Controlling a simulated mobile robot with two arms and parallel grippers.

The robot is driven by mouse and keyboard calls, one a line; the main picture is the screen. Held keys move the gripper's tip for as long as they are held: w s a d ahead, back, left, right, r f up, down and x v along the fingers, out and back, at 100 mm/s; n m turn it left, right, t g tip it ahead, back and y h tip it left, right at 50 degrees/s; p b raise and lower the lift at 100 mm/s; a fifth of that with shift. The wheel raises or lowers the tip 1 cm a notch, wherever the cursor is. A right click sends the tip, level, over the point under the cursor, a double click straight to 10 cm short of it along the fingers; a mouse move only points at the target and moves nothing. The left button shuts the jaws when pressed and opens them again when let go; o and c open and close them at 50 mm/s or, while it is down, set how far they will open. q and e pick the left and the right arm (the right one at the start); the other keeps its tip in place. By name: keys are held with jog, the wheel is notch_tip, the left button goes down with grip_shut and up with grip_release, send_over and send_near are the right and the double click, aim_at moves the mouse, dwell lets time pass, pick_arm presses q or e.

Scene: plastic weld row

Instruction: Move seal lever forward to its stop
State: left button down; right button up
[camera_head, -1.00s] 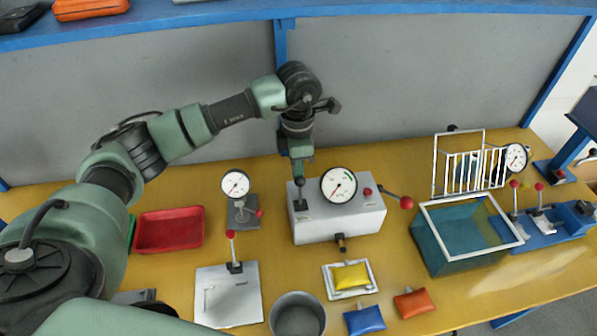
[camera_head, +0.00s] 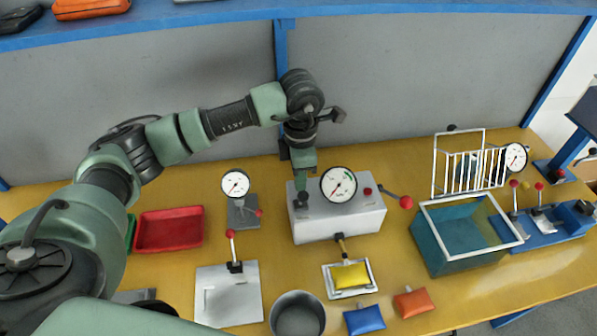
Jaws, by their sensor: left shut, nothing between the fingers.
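The grey box machine (camera_head: 350,222) stands mid-table, with a round dial (camera_head: 338,184) on top. My left gripper (camera_head: 301,192) comes down from above, shut and empty, at the box's top left. Its tip is at the small black lever (camera_head: 301,201) there and covers most of it; I cannot tell if they touch. I cannot tell for certain that this is the seal lever. Another lever with a red knob (camera_head: 406,202) sticks out on the box's right side. A black rod (camera_head: 342,243) projects from the box's front over a yellow pouch (camera_head: 350,275). My right gripper is not in view.
A gauge stand (camera_head: 243,212), a red tray (camera_head: 168,230) and a plate with a red-knobbed lever (camera_head: 228,290) lie left. A grey cup (camera_head: 297,318), blue pouch (camera_head: 364,320) and orange pouch (camera_head: 413,303) are in front. A teal bin (camera_head: 432,242) stands right.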

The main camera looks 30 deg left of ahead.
pick_arm(q)
jog(key=shift+w+a, duration=0.1)
jog(key=shift+w, duration=0.05)
jog(key=shift+w+a+b, duration=0.35)
jog(key=shift+w+b, duration=0.1)
jog(key=shift+w, duration=0.05)
notch_tip(320, 180, up, 7)
jog(key=p, duration=0.3)
jog(key=shift+p, duration=0.3)
jog(key=shift+s, duration=0.1)
dwell(0.4)
